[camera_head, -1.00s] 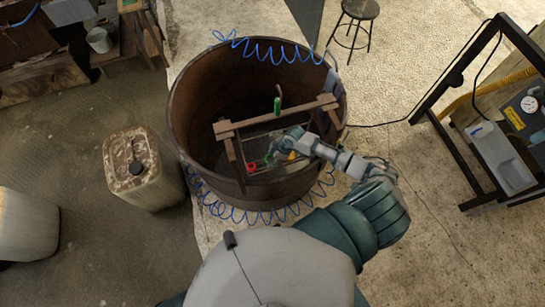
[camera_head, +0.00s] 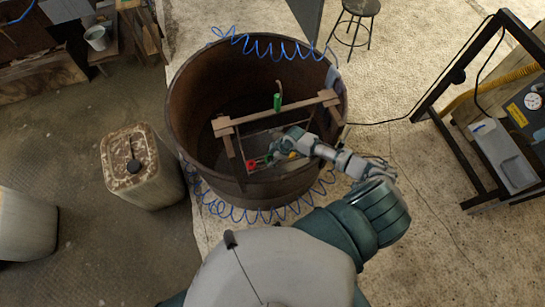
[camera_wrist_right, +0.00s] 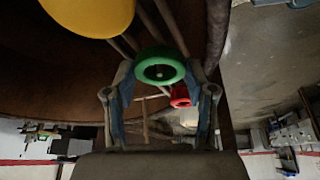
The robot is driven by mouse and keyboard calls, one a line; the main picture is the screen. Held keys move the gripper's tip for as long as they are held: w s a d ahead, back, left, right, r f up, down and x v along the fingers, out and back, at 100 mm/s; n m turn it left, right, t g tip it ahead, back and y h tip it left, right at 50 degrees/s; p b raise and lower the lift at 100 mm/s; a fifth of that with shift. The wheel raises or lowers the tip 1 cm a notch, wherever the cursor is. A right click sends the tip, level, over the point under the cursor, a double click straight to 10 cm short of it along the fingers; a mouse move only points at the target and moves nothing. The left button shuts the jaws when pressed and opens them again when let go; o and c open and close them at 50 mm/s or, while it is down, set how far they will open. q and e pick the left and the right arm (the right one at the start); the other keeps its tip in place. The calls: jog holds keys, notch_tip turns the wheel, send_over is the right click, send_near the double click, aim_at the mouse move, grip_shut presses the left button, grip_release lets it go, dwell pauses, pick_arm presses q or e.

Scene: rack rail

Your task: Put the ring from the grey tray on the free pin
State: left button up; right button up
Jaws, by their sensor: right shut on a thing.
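My right gripper (camera_head: 272,157) is low over the rack inside the big round tub. In the right wrist view its fingers (camera_wrist_right: 160,88) are shut on a green ring (camera_wrist_right: 160,66), with a small pale spot visible in the ring's hole. I cannot tell whether the ring is around a pin. A red ring (camera_head: 251,165) is just left of the gripper; it also shows in the wrist view (camera_wrist_right: 180,97). A yellow thing (camera_head: 292,155) is just right of it, partly hidden by my arm. A grey tray (camera_head: 517,172) on the stand at right looks empty. My left gripper is not in view.
The rack's wooden crossbar (camera_head: 285,110) spans the brown tub (camera_head: 190,110), with a green upright piece (camera_head: 277,102) near its middle. Coiled blue hose (camera_head: 265,48) runs around the tub. A dark-framed stand (camera_head: 455,75) is at right, a dirty canister (camera_head: 140,170) at left.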

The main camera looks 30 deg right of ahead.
jog(key=o, duration=1.2)
jog(key=shift+o, duration=0.2)
